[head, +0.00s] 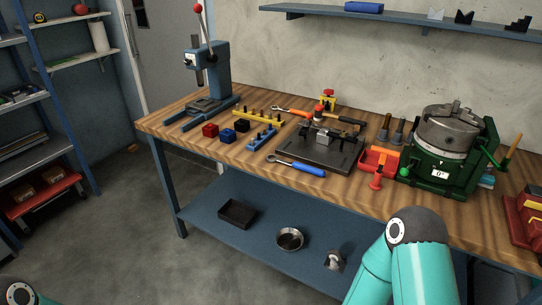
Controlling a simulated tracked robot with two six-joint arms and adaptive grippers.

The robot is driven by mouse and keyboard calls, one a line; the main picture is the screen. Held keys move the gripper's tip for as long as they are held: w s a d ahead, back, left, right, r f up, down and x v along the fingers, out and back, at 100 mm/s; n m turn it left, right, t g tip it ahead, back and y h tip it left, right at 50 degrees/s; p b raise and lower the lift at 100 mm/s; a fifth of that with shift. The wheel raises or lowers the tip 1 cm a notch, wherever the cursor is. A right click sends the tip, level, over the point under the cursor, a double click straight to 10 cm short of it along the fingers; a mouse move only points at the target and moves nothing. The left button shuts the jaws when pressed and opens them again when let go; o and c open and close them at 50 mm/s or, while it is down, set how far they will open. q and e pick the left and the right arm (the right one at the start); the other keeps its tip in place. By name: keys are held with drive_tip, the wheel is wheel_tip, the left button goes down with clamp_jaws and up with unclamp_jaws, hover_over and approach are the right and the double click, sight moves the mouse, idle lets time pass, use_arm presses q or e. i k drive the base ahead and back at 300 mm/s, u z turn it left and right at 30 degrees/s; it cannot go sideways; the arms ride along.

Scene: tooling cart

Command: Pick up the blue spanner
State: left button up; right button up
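The blue spanner (297,166) lies on the wooden workbench (243,153) near its front edge. It has a blue handle on the right and a metal head at the left. It lies just in front of a dark fixture plate (311,150); I cannot tell if they touch. No gripper shows in the head view. A teal link of my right arm comes in at the bottom right, and a small part of my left arm is at the bottom left corner.
A blue arbor press (207,70) stands at the bench's left end. Red, blue and black blocks (228,135) sit left of the spanner. Floor in front is clear.

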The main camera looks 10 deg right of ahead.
sight(300, 166)
drive_tip(key=u, duration=0.1)
drive_tip(key=i, duration=1.3)
drive_tip(key=z, duration=0.5)
